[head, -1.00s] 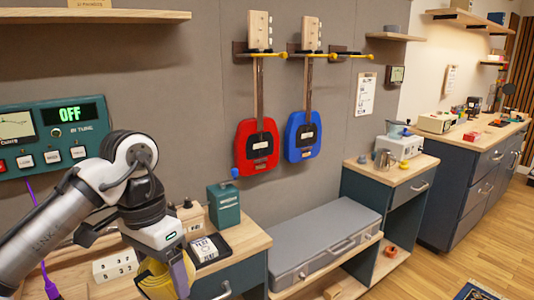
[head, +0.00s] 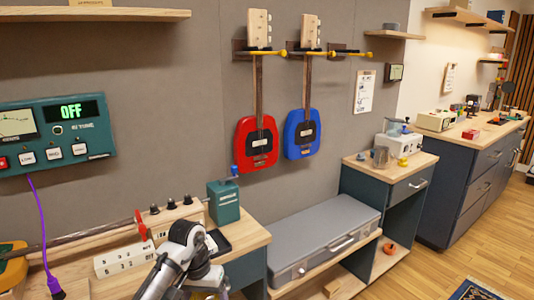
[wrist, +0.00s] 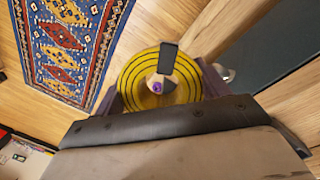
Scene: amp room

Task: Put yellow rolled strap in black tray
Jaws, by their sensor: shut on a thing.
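The yellow rolled strap (wrist: 135,76) is a ribbed yellow coil with a dark band, in the wrist view. My gripper (wrist: 163,88) is shut on it, with a purple finger at each side. In the wrist view floor and rug show beyond the strap. In the head view my arm's wrist end is at the bottom centre, in front of the bench, and the strap is hidden or out of frame. The black tray (head: 218,241) appears as a dark flat shape on the bench, just right of my arm and partly hidden by it.
A teal box (head: 224,202) stands behind the tray. A white numbered block (head: 124,259) and a wooden block with black knobs (head: 172,218) are left of my arm. A grey case (head: 325,238) lies right of the bench. A patterned rug (wrist: 68,45) lies on the floor.

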